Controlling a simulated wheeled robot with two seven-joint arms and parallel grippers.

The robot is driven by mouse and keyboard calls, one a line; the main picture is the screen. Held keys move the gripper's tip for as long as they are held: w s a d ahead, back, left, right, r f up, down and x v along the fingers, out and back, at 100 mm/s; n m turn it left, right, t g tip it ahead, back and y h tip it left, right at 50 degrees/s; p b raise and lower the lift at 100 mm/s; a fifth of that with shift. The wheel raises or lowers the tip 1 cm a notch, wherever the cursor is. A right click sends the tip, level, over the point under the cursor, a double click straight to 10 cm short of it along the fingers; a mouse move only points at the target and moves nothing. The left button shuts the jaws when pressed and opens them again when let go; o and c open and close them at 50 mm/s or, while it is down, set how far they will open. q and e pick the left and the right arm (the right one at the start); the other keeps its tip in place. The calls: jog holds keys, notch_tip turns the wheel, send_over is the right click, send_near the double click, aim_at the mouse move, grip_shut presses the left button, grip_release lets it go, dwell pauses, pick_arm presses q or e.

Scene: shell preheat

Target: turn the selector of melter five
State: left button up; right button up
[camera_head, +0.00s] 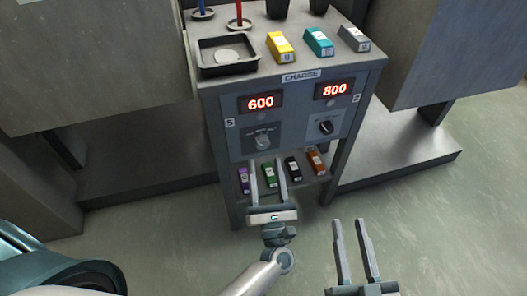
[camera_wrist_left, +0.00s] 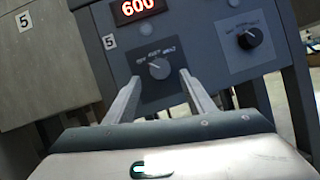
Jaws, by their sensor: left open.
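The selector of melter five is a grey knob (camera_head: 263,142) on a dark plate under the red 600 display (camera_head: 260,103), beside a label 5 (camera_head: 230,123). In the left wrist view the knob (camera_wrist_left: 159,68) shows between and beyond my left fingertips. My left gripper (camera_head: 268,163) is open and empty, a little below the knob in the head view, fingers pointing toward the panel. I see no contact with the knob. My right gripper (camera_head: 350,222) has its fingers apart and empty, low at the right, away from the panel.
A black knob (camera_head: 326,127) sits under the 800 display (camera_head: 335,90). Purple (camera_head: 244,181), green, black and orange blocks lie on the shelf below. A black tray (camera_head: 228,57) and yellow (camera_head: 281,48), teal and grey blocks stand on top. Large grey cabinets flank the stand.

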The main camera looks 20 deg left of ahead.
aim_at(263, 147)
pick_arm(q)
jog(key=shift+x, duration=2.45)
pick_arm(e)
jog(key=shift+w+d+f+g, duration=0.1)
jog(key=shift+d+f+g, duration=0.05)
jog(key=shift+f+g, duration=0.45)
pick_arm(q)
jog(key=c, duration=1)
jog(key=shift+c, duration=0.2)
pick_arm(e)
jog(key=shift+f, duration=0.1)
